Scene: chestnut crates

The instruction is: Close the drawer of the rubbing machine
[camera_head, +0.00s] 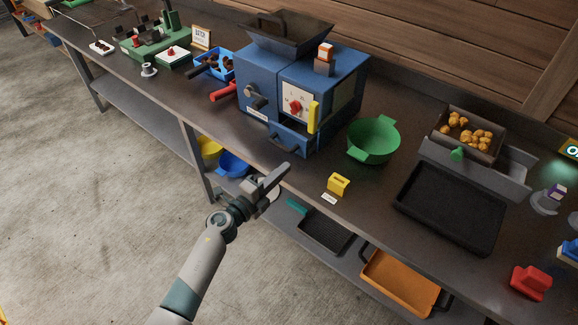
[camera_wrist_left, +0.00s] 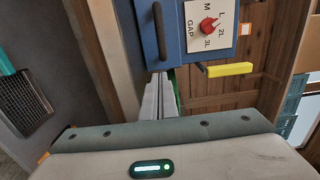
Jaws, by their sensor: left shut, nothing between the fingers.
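The rubbing machine (camera_head: 262,88) is a blue box with a dark hopper on top, standing on the long workbench. Its blue drawer (camera_head: 294,142) is low on the front and seems to stick out a little; how far is hard to tell. In the left wrist view the blue front with its dark upright bar handle (camera_wrist_left: 159,30) shows at the top. My left gripper (camera_head: 281,173) is shut and empty, in front of and below the drawer, near the bench edge. Its fingers also show in the left wrist view (camera_wrist_left: 160,82), apparently just short of the blue front. My right gripper is not in view.
A red dial (camera_head: 296,107) and a yellow lever (camera_head: 313,117) are on the machine's front. A green bowl (camera_head: 373,140) and a yellow block (camera_head: 338,184) stand to its right. A black tray (camera_head: 450,207) lies farther right. The floor at left is clear.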

